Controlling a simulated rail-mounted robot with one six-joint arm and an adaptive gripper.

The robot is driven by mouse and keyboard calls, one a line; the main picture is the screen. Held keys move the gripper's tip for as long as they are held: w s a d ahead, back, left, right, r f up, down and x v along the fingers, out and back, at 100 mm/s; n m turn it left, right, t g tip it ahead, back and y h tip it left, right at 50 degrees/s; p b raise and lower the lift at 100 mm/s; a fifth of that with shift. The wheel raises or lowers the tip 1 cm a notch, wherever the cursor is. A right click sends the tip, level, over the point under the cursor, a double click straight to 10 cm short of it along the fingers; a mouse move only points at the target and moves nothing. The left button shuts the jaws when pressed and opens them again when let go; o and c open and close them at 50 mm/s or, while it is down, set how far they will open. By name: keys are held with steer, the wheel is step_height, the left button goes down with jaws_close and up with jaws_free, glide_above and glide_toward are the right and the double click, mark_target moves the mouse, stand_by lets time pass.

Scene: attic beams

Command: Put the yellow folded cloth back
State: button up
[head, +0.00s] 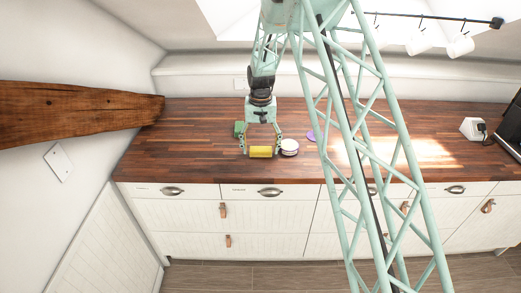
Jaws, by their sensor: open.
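The yellow folded cloth (261,152) lies on the brown wooden counter, near its front edge, in the head view. It looks like a small yellow block. My gripper (262,147) points down over it, open, with one finger at the cloth's left end and the other at its right end. I cannot tell whether the fingers touch the cloth.
A green block (239,129) stands behind and left of the cloth. A round whitish item (289,147) sits close by the right finger, with a purple disc (311,135) behind it. The counter's left part (185,140) is clear. A wooden beam (75,112) juts in from the left.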

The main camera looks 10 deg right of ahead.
mark_target(260, 149)
step_height(260, 149, up, 12)
steer(key=shift+f, duration=0.15)
stand_by(0.5)
stand_by(0.7)
